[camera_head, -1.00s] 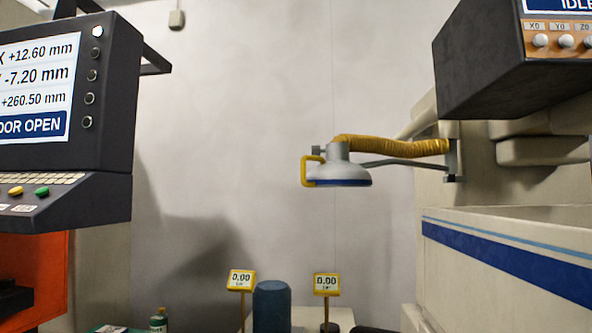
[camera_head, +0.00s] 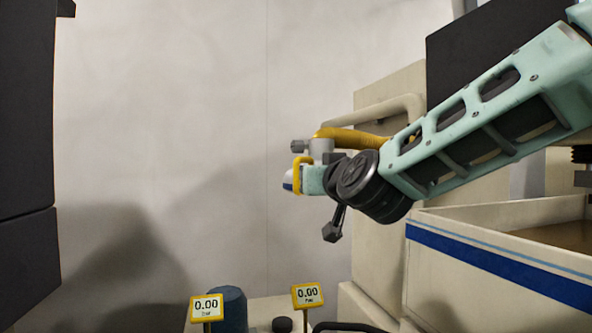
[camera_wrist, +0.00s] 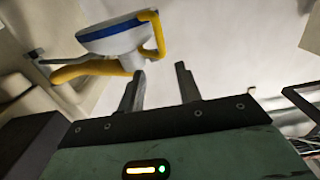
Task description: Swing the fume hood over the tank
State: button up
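The fume hood (camera_head: 320,148) hangs from its yellow hose and arm, to the left of the tank (camera_head: 490,262), whose pale wall has a blue stripe. My arm hides much of the hood in the head view. Its yellow handle (camera_head: 297,172) shows at the left side. In the wrist view the hood (camera_wrist: 108,40), white with a blue band, is at the upper left, with the yellow handle (camera_wrist: 159,36) on its right. My gripper (camera_wrist: 160,70) is open and empty, its fingers apart, pointing toward the handle and apart from it in the picture.
A dark control cabinet (camera_head: 25,150) fills the left edge. Another dark box (camera_head: 470,60) hangs at upper right, behind my arm. Two yellow gauges (camera_head: 206,308) and a blue cylinder (camera_head: 232,310) stand low in front. The wall area left of the hood is clear.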

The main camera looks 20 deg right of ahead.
aim_at(297, 185)
jog(key=w+p, duration=0.4)
jog(key=w, duration=1)
jog(key=shift+w+a+p, duration=0.1)
jog(key=shift+w+p, duration=0.25)
jog(key=shift+f, duration=0.1)
grip_shut()
